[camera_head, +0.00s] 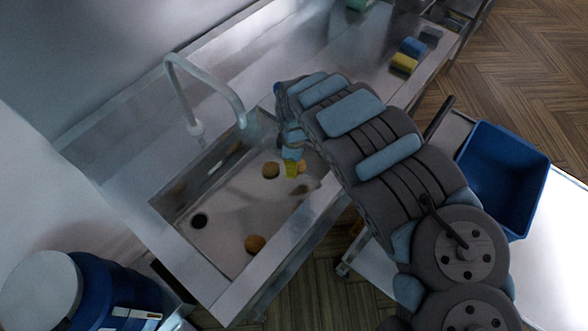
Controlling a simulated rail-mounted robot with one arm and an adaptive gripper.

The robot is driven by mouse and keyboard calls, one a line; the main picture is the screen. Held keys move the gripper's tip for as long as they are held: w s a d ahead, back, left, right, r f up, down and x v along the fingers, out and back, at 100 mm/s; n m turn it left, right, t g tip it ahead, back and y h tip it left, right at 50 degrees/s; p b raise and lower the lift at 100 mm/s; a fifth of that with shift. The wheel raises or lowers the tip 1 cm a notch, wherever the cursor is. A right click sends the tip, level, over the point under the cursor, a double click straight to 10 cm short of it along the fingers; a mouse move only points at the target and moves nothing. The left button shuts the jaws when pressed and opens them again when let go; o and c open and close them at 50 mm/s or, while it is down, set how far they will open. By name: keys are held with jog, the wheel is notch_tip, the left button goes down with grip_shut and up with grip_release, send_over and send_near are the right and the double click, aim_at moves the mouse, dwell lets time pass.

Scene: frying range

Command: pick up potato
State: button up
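Several round brown potatoes lie in the steel sink basin (225,238). One potato (255,243) lies alone near the front wall of the basin. Another potato (271,170) lies farther back, just left of my gripper (292,168). A third, orange-brown potato (302,166) shows right beside the yellow-green fingertip area, partly hidden. My arm reaches over the right side of the sink, and my gripper points down into the basin. The fingers are small and partly hidden, so I cannot tell whether they are open or touching a potato.
A pale faucet (208,88) arches over the sink's back left side. A blue block (412,47) and a yellow block (403,63) lie on the counter at the upper right. A blue bin (503,165) stands on a white surface at right. A blue drum (110,290) stands lower left.

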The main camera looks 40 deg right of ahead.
notch_tip(320, 180, up, 11)
jog(key=p, duration=0.4)
jog(key=shift+f, duration=0.2)
jog(key=shift+r+p, duration=0.9)
jog(key=shift+p, duration=0.05)
